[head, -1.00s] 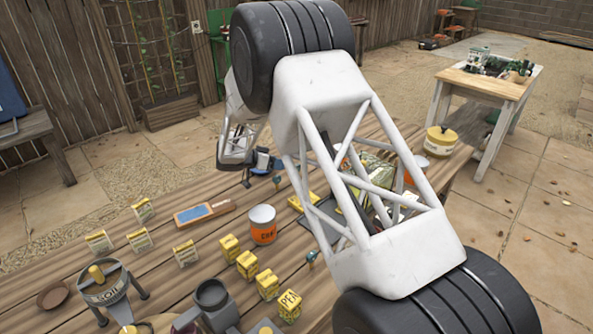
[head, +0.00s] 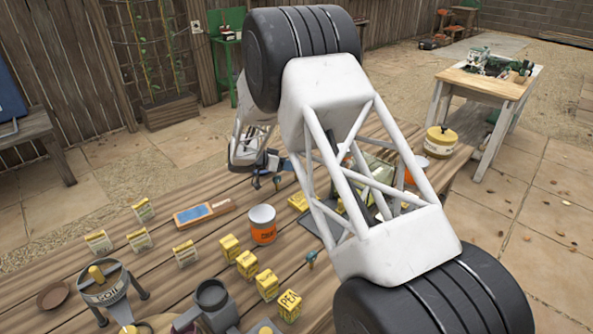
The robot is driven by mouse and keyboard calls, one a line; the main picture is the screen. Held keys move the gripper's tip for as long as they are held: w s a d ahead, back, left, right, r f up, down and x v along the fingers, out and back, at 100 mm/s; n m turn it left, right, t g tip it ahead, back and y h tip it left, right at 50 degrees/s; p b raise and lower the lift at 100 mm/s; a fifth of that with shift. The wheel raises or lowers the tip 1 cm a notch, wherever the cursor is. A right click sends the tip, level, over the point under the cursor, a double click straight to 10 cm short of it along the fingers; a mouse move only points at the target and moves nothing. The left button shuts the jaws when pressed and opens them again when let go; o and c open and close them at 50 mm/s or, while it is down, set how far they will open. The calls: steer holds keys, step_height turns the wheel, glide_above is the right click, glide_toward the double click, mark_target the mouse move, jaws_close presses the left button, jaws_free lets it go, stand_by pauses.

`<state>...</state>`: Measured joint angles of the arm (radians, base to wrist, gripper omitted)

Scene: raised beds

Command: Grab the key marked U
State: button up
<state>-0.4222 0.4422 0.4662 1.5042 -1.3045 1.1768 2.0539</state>
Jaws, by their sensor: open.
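No letter U is readable on anything in the head view. A small teal-headed upright thing (head: 277,181) stands at the far side of the plank table, and a similar one (head: 311,257) stands nearer, beside my arm. Either may be a key, but both are too small to tell. My gripper (head: 266,181) is small and dark, at the table's far edge, with its fingers open. It is close beside the farther teal-headed thing; I cannot tell whether they touch. My arm hides part of the table's right side.
An orange and white can (head: 262,225) stands mid-table, near a blue-faced brush or board (head: 193,214). Several yellow boxes (head: 247,265) and seed packets (head: 186,254) stand on the left and front. A yellow-lidded jar (head: 440,141) is far right.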

steer(key=shift+x, duration=1.85)
steer(key=shift+r, duration=0.1)
jaws_close()
steer(key=shift+r, duration=0.1)
step_height(320, 180, up, 10)
